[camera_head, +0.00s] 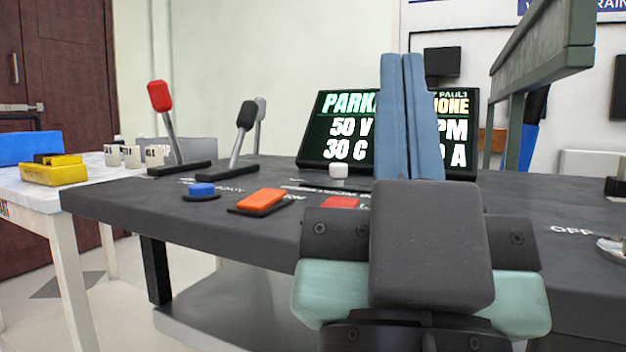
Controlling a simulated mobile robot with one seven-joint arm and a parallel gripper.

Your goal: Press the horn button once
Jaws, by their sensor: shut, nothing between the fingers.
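My gripper (402,62) stands in front of the dark console (130,207), its two blue-grey fingers side by side, shut and empty. They cover part of the display behind them. A round blue button (202,189) sits on the console's left part. To its right are an orange rocker-like switch (263,200) and a red button (340,203), partly hidden by my gripper's body. Labels beside these controls are too small or too covered to read, so I cannot tell which one is the horn button. My fingers appear apart from all of them.
A red-topped lever (159,97) and a black-topped lever (245,116) rise at the console's back left. A lit display (340,130) stands behind. A green-grey frame (540,55) overhangs the right. A white table (30,195) with a yellow object (52,173) is at left.

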